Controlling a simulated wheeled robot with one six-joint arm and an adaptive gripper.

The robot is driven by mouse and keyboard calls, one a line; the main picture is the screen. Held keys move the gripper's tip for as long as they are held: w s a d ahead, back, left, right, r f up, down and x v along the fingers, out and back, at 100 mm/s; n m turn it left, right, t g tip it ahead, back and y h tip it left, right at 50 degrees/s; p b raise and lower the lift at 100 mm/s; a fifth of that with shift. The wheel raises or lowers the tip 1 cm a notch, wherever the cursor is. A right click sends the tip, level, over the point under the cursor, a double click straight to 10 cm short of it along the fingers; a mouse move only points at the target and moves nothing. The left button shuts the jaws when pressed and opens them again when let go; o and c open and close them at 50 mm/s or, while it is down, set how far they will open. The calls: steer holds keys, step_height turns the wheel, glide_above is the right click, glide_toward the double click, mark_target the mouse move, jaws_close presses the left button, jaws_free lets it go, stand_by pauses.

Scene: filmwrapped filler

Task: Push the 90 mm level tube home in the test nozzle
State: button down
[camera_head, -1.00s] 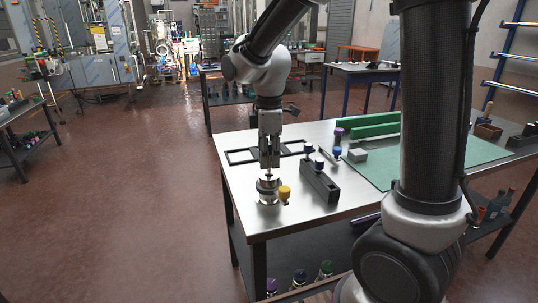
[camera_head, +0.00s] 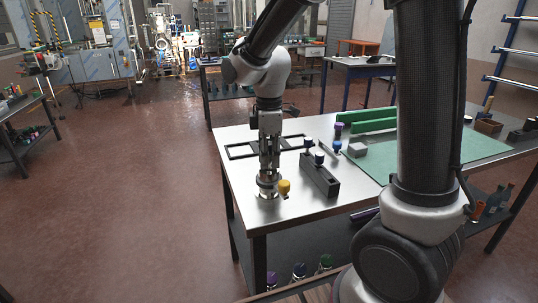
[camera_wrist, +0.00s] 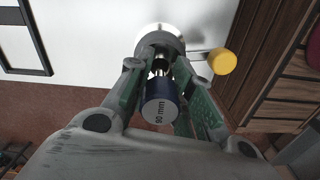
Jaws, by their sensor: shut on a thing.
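My gripper (camera_head: 268,174) points straight down at the front left corner of the steel table. It is shut on the level tube, whose dark blue cap with a pale end marked "90 mm" (camera_wrist: 160,108) sits between the fingers in the wrist view. The test nozzle (camera_head: 267,188) is a round metal fitting on the table directly below the fingertips, with a yellow knob (camera_head: 285,187) on its right side. In the wrist view the nozzle (camera_wrist: 160,38) lies just beyond the tube, in line with it. The fingers hide the tube's lower end, so I cannot tell how deep it sits.
A black rack (camera_head: 321,180) with white-topped dark caps stands just right of the nozzle. A flat black frame (camera_head: 243,151) lies behind.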

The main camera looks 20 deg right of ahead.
steer(key=shift+f, duration=0.45)
steer(key=c, duration=1.2)
jaws_free()
steer(key=shift+r, duration=0.15)
step_height(320, 180, up, 12)
steer(key=shift+f, duration=0.1)
steer(key=shift+w+f+m, duration=0.1)
steer(key=shift+m, duration=0.8)
steer(key=s+d+m+t, duration=0.1)
steer(key=s+d+m, duration=0.3)
steer(key=s+d, duration=0.1)
steer(key=s+d+m+t, duration=0.2)
steer(key=s+d+m, duration=0.3)
steer(key=s, duration=0.2)
steer(key=s+d+m+t, duration=0.1)
steer(key=s+d+m, duration=0.4)
steer(key=s, duration=0.2)
steer(key=shift+s+r, duration=0.1)
steer(key=shift+r, duration=0.15)
